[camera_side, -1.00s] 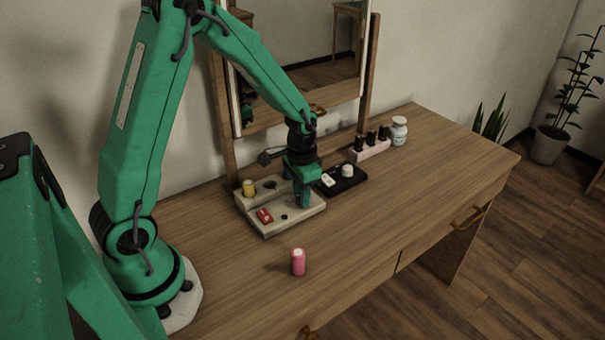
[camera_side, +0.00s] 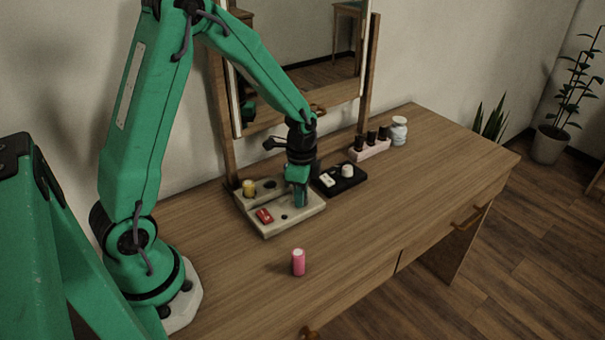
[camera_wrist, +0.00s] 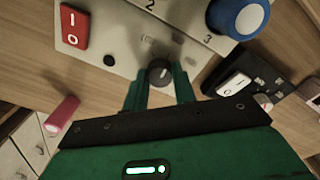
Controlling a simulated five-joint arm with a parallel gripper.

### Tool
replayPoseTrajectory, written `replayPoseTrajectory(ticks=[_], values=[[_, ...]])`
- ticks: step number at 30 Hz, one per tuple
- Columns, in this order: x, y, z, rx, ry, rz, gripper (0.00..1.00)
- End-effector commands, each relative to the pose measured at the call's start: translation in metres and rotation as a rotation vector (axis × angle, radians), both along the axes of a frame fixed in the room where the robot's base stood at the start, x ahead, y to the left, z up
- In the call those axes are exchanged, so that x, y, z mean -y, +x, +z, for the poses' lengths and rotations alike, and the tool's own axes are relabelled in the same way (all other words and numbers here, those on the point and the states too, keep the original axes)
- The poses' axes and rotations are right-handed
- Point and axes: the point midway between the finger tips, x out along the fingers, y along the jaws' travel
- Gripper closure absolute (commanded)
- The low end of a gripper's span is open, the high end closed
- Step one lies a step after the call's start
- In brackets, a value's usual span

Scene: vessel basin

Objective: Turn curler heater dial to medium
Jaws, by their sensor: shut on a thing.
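The curler heater (camera_side: 262,228) is a pale box on the wooden desk in front of the mirror. Its dark round dial (camera_wrist: 159,73) shows in the wrist view, with a pale mark on its face. My gripper (camera_wrist: 160,88) is shut on the dial, one green finger on each side. In the side view my gripper (camera_side: 298,203) reaches down onto the heater's right part and hides the dial. A red rocker switch (camera_wrist: 74,28) marked I and O sits on the heater; it also shows in the side view (camera_side: 264,215).
A pink roller (camera_side: 298,262) stands on the desk in front of the heater. A yellow roller (camera_side: 249,188) stands in the heater's back row. A black box (camera_side: 340,180) with a white switch and knob is close on the right. Bottles in a pink holder (camera_side: 370,150) and a white jar (camera_side: 398,131) stand beyond.

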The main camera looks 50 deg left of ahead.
Motion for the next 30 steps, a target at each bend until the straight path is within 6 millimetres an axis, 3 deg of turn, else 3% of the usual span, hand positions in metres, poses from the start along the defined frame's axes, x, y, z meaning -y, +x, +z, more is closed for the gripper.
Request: replayPoseTrajectory(ticks=[15,16,19,30], values=[[0.0000,0.0001,0.0010,0.000,0.000,-0.031,0.96],[0.0000,0.0001,0.0010,0.000,0.000,-0.030,0.70],[0.0000,0.0001,0.0008,0.000,0.000,-0.030,0.52],[0.0000,0.0001,0.0020,0.000,0.000,-0.030,0.52]])
